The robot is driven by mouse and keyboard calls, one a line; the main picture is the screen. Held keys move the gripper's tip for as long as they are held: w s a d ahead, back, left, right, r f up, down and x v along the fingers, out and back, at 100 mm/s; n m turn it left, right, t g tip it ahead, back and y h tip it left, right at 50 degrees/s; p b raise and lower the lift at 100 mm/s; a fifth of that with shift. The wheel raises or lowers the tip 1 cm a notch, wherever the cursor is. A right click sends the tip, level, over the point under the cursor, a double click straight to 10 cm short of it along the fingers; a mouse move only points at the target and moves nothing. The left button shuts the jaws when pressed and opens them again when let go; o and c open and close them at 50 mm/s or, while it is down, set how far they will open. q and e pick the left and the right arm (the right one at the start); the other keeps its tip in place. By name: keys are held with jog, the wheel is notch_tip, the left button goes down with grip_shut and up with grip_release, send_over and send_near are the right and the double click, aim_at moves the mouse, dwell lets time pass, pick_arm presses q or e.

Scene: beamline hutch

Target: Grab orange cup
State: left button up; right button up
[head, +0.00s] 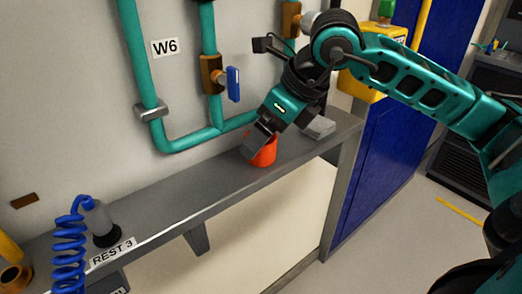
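The orange cup (265,154) stands on the grey shelf (205,190), towards its right part near the wall. My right gripper (257,147) reaches down to the cup from above, and its fingers cover the cup's upper left part. The fingertips overlap the cup in the picture. Whether they are closed on it or only around or in front of it cannot be told. My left gripper is not in view.
A grey block (319,128) lies on the shelf right of the cup. Teal pipes (190,142) with a blue-handled valve (233,84) run on the wall behind. A blue coiled hose (68,245) and a dark-based cylinder (103,225) are at the left. The shelf between is clear.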

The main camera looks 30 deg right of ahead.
jog(key=x, duration=0.3)
jog(key=shift+w+a+f, duration=0.15)
jog(key=shift+w+f, duration=0.05)
jog(key=shift+f, duration=0.1)
jog(key=c, duration=1.1)
